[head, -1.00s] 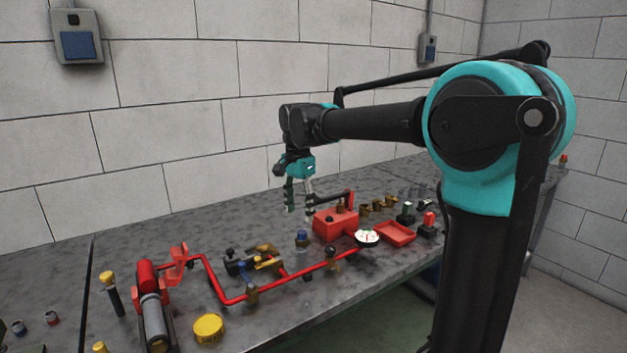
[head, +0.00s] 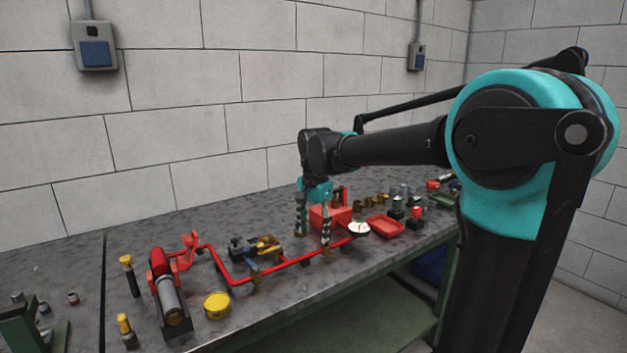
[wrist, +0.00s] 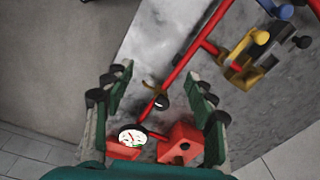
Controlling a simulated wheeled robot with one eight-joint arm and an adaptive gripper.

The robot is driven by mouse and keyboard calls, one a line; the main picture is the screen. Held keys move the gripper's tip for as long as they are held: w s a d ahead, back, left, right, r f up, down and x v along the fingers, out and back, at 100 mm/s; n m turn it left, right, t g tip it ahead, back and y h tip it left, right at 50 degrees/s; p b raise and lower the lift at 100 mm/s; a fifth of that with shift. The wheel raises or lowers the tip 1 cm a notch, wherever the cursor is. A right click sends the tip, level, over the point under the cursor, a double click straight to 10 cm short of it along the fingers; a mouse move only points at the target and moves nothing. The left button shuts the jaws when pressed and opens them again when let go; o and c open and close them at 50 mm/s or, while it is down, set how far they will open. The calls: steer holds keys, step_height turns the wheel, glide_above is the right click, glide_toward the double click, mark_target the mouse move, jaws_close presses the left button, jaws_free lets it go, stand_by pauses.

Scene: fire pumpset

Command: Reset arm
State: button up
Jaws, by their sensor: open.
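My gripper (head: 313,226) is open and empty, with its fingers pointing down over the workbench (head: 120,225). In the head view the fingers overlap the red box (head: 327,216) and stand by the white-faced gauge (head: 358,228). In the wrist view the two green-and-black fingers of my gripper (wrist: 152,85) are spread wide. Between and beyond them show the gauge (wrist: 132,136), the red box (wrist: 183,146) and the red pipe (wrist: 176,78). Nothing is held. Whether a finger touches the box or pipe I cannot tell.
A red cylinder assembly (head: 168,290), a yellow cap (head: 217,305) and a brass valve group (head: 262,247) lie to the left. A red tray (head: 385,225) and several small fittings stand to the right. The bench's back strip by the wall is largely clear.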

steer(key=s+d+f+n+t, duration=0.3)
steer(key=s+d+f+n, duration=0.4)
steer(key=s+d+f, duration=0.9)
step_height(320, 180, down, 3)
steer(key=d, duration=0.2)
steer(key=shift+s+d, duration=0.3)
steer(key=shift+s, duration=0.05)
steer(key=shift+r, duration=0.1)
